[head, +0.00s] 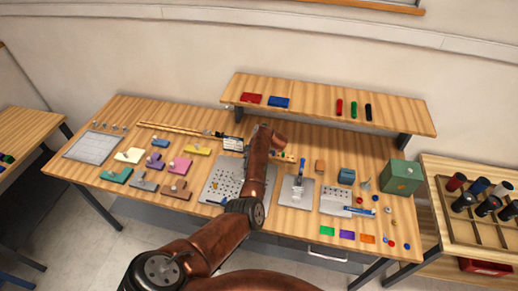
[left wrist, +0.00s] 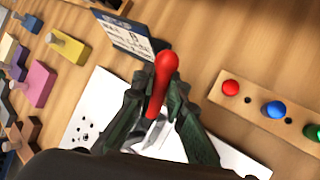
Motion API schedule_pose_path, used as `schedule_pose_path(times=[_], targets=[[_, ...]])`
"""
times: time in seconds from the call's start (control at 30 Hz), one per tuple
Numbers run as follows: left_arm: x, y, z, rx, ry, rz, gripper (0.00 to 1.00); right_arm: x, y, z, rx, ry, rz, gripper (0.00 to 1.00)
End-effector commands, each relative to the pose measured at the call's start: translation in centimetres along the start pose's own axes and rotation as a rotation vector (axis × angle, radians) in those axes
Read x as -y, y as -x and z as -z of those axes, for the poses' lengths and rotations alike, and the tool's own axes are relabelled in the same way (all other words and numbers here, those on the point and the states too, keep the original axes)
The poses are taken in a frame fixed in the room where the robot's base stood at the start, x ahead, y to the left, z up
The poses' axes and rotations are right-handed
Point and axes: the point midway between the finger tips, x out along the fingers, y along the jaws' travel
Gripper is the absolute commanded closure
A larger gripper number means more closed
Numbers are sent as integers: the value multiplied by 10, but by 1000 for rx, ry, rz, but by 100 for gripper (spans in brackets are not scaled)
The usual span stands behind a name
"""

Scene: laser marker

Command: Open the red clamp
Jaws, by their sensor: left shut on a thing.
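The red clamp's handle (left wrist: 163,72) shows in the left wrist view, a rounded red grip standing out between my fingers. My left gripper (left wrist: 158,100) is shut on the handle, with a dark finger on each side of it. Grey metal parts of the clamp show below the handle, partly covered by the fingers. A pale perforated plate (left wrist: 82,122) lies under it. In the head view my brown left arm reaches over the perforated plate (head: 217,183) and hides the clamp and the fingertips. I cannot tell how far the clamp is open. My right gripper is not in view.
A printed card (left wrist: 125,36) stands close behind the gripper. A wooden strip (left wrist: 258,106) with red, blue and green knobs lies to its right. Coloured blocks (head: 178,166) stand left on the bench. A blue-handled clamp (head: 300,167) stands right. A raised shelf (head: 310,105) runs behind.

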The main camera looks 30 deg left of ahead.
Motion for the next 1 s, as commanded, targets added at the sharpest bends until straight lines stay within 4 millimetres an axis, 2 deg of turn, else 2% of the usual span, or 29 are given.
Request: schedule_pose_path(times=[0.5, 0.53, 0.73, 1.0], targets=[[-5, -5, 4, -20, -3, -1, 100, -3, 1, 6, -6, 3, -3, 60], [-4, -4, 3, -20, -4, -1, 86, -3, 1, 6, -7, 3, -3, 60], [-5, -4, 3, -19, -3, -2, 72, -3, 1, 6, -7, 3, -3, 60], [-6, -4, 2, -18, -2, -4, 70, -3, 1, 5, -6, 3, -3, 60]])
